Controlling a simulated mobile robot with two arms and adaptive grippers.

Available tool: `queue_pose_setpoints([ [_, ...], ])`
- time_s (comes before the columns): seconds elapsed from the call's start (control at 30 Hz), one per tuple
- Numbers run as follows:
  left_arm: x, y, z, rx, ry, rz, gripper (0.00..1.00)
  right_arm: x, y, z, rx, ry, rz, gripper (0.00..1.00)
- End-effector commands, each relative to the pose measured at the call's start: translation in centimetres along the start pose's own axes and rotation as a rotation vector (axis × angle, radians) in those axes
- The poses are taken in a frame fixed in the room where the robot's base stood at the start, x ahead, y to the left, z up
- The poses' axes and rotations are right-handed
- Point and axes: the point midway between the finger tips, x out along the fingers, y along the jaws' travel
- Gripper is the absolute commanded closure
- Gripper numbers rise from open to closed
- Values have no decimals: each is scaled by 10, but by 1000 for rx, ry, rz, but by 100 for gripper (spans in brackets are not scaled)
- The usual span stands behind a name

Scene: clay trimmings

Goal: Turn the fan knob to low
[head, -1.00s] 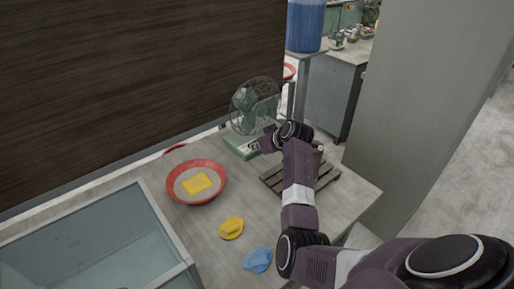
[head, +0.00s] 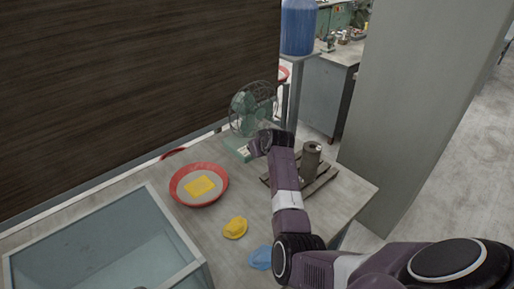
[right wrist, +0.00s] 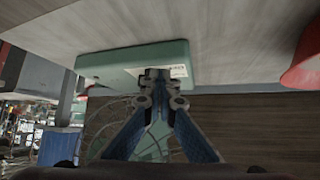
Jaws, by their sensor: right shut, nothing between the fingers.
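The green fan (head: 250,106) stands at the back of the table, its wire cage facing forward above a pale green base (head: 236,147). In the right wrist view, the base (right wrist: 108,66) has a pale label (right wrist: 179,72) on its front. My right gripper (right wrist: 160,76) is shut and empty, its fingertips at the base front beside the label. I cannot tell whether they touch it. The knob cannot be made out; the fingertips cover part of the panel. In the head view my right arm reaches to the base and its wrist hides the fingers. My left gripper is out of view.
A red bowl (head: 200,204) holding a yellow sponge (head: 200,186) is left of the arm. Yellow (head: 235,228) and blue (head: 260,257) lumps lie in front. A grey cylinder (head: 311,160) stands on a slatted rack (head: 325,180) right of the arm. A glass-topped case (head: 95,245) is front left.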

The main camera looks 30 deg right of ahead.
Motion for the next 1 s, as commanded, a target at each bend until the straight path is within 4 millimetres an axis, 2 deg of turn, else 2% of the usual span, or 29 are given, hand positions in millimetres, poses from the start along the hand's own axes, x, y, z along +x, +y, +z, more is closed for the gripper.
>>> queue_pose_setpoints([
  [0.1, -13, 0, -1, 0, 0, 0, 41, -1, -7, -5, 55, 1, 59, 100],
  [0.3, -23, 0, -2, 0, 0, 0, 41, 2, -11, -7, 148, 1, 165, 100],
  [1.0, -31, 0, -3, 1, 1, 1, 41, 9, -18, -9, 146, -1, 161, 100],
])
